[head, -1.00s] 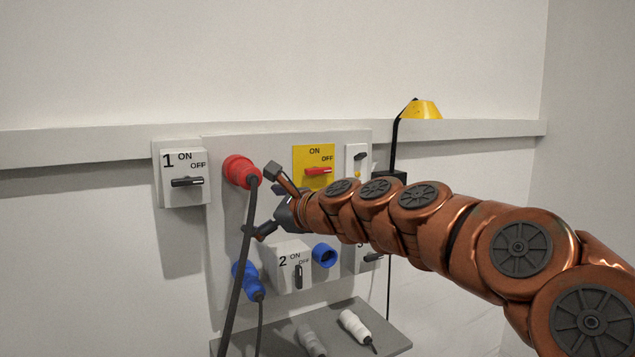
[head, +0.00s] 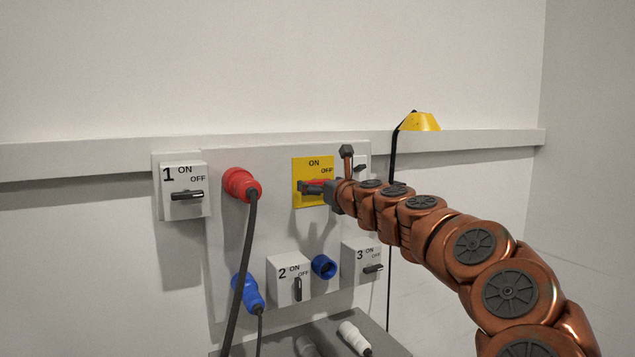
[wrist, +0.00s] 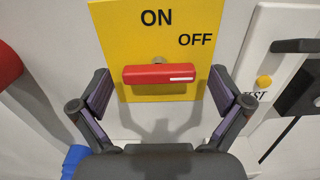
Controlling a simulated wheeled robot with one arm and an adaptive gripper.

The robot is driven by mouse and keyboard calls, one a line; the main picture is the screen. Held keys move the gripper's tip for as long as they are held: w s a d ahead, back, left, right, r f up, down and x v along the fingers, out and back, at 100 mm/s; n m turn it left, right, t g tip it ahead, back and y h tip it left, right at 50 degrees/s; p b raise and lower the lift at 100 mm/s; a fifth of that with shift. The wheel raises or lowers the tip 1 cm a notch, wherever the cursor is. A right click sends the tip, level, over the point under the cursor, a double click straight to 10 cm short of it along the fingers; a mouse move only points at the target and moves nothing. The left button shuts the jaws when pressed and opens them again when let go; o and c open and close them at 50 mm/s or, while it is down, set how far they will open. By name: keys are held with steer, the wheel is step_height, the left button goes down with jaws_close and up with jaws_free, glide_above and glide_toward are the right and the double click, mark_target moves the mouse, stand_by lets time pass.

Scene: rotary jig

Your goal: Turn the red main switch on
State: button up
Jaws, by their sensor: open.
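The red main switch (wrist: 160,74) is a bar handle on a yellow plate (wrist: 185,22) marked ON and OFF. The handle lies horizontal, with its white mark at the right end, on the OFF side. In the head view the red switch (head: 320,183) is partly hidden by my gripper (head: 329,171). In the wrist view my gripper (wrist: 160,84) is open and in front of the plate. Its two fingers stand left and right of the handle with gaps on both sides. I cannot tell the exact distance in depth.
Numbered switches 1 (head: 186,194), 2 (head: 298,289) and 3 (head: 372,268) surround the plate on the grey panel. A red plug (head: 241,184) with a hanging cable is to the left. Blue connectors (head: 247,292) sit lower. A white box with a yellow button (wrist: 264,81) is close on the right.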

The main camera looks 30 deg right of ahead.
steer(key=shift+w, duration=0.7)
steer(key=c, duration=1.2)
steer(key=shift+o, duration=0.2)
